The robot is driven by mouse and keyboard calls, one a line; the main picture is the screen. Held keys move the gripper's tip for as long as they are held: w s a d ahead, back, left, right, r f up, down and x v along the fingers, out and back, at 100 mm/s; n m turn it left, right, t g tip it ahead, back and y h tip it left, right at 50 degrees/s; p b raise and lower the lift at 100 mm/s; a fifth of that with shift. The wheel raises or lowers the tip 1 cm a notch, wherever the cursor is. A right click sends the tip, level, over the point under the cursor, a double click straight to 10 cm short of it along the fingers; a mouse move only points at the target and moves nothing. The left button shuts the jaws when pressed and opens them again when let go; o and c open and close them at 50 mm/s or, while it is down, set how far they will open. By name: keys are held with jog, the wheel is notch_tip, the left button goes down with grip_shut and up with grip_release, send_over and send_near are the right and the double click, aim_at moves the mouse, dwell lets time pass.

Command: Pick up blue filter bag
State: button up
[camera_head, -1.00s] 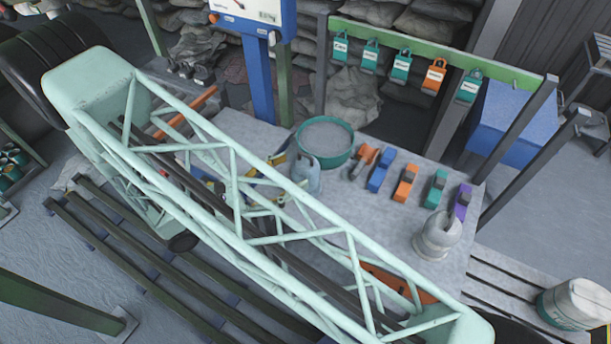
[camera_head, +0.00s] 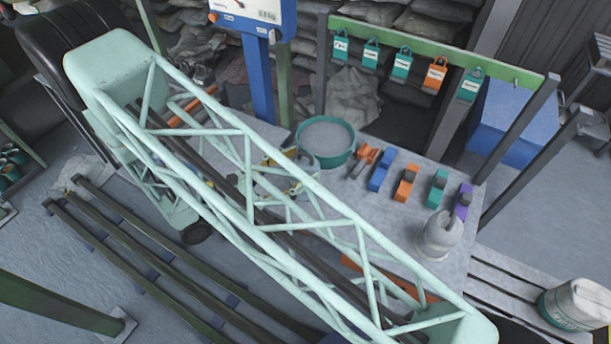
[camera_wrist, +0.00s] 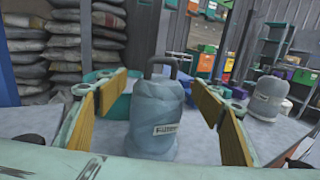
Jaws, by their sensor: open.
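The blue filter bag (camera_wrist: 152,118) is a pale grey-blue bag with a dark loop handle and a white label. It stands upright in the middle of the wrist view. My gripper (camera_wrist: 164,102) is open, with one yellow-padded finger on each side of the bag. A gap shows at the right finger; whether the left finger touches the bag is unclear. In the head view, my gripper (camera_head: 288,170) is partly covered by my pale green truss arm, and the bag is largely hidden there.
A green basin of grey powder (camera_head: 353,157) stands close behind my gripper. Several coloured scoops or blocks, including a blue one (camera_head: 381,176), lie to its right on the grey table (camera_head: 390,222). Another grey bag (camera_head: 438,238) stands at the table's right, also in the wrist view (camera_wrist: 268,97).

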jog(key=shift+x, duration=1)
jog(key=shift+c, duration=0.5)
jog(key=c, duration=1)
